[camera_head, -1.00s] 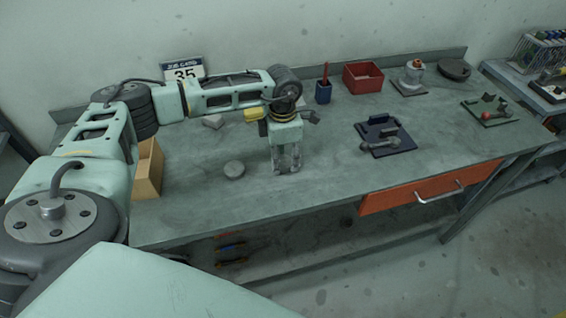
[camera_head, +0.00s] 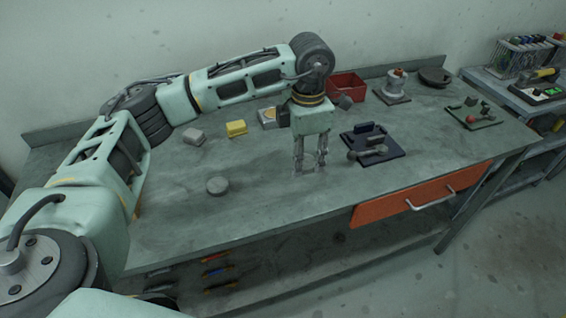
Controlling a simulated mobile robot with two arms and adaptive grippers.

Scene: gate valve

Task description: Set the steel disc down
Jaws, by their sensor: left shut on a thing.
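My left gripper (camera_head: 309,168) points straight down over the middle of the bench, left of the dark blue fixture. It is shut on the steel disc (camera_head: 308,170), which shows only as a faint, thin grey outline between the fingertips. I cannot tell whether the disc touches the bench top. A round grey puck (camera_head: 218,186) lies flat on the bench to the left of the gripper, apart from it. My right gripper is not in view.
The dark blue fixture (camera_head: 390,151) holds a grey part. Behind are a red bin (camera_head: 346,86), a grey flanged part (camera_head: 395,90) and a green plate (camera_head: 474,117). A yellow block (camera_head: 236,128) and a grey block (camera_head: 194,136) lie left. Bare bench (camera_head: 250,210) lies in front.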

